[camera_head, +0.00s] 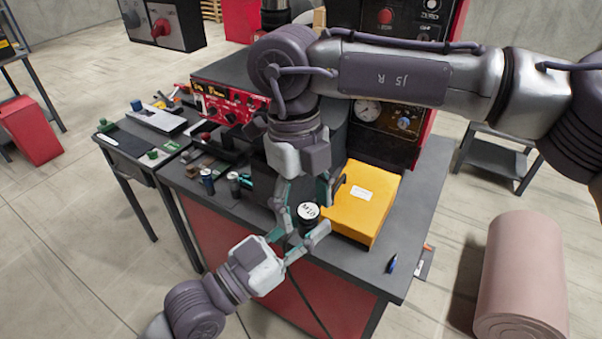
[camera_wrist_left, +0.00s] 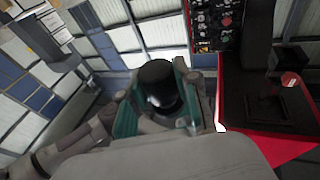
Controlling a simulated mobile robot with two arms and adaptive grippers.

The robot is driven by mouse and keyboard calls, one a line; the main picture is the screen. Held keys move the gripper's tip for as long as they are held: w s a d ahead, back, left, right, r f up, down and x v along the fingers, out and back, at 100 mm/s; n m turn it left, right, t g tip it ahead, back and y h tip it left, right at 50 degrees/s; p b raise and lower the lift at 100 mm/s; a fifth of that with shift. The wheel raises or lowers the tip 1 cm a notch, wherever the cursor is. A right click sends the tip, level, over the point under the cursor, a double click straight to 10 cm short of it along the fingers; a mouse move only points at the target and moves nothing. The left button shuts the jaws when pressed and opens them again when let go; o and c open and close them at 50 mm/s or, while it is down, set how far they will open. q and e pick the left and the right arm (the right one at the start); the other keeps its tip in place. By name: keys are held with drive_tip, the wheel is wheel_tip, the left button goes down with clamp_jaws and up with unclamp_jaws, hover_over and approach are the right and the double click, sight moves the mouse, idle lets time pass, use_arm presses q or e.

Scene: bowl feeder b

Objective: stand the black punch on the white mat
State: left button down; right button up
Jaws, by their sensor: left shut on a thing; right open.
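A black cylindrical piece with a pale, lettered top (camera_head: 308,211), which looks like the black punch, is between the fingers of my left gripper (camera_head: 300,240), above the bench's front part. In the left wrist view the black punch (camera_wrist_left: 160,85) shows as a dark round end between the teal pads of the left gripper (camera_wrist_left: 157,112), which is shut on it. My right gripper (camera_head: 304,190) points down, open, with its fingers close above and beside the punch.
A yellow box (camera_head: 362,205) stands just right of the grippers on the dark bench (camera_head: 412,222). Small dark cylinders (camera_head: 207,181) stand at the bench's left. A blue pen (camera_head: 391,264) lies near the right front edge. Red panels and a gauge machine stand behind.

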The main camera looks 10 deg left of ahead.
use_arm(q)
drive_tip(key=shift+r, duration=0.1)
use_arm(e)
drive_tip(key=shift+s+d+f, duration=0.1)
drive_tip(key=shift+s+f, duration=0.05)
drive_tip(key=shift+f, duration=1.15)
drive_tip(key=shift+c, duration=0.3)
clamp_jaws()
use_arm(q)
drive_tip(key=c, duration=0.8)
unclamp_jaws()
drive_tip(key=shift+o, duration=0.2)
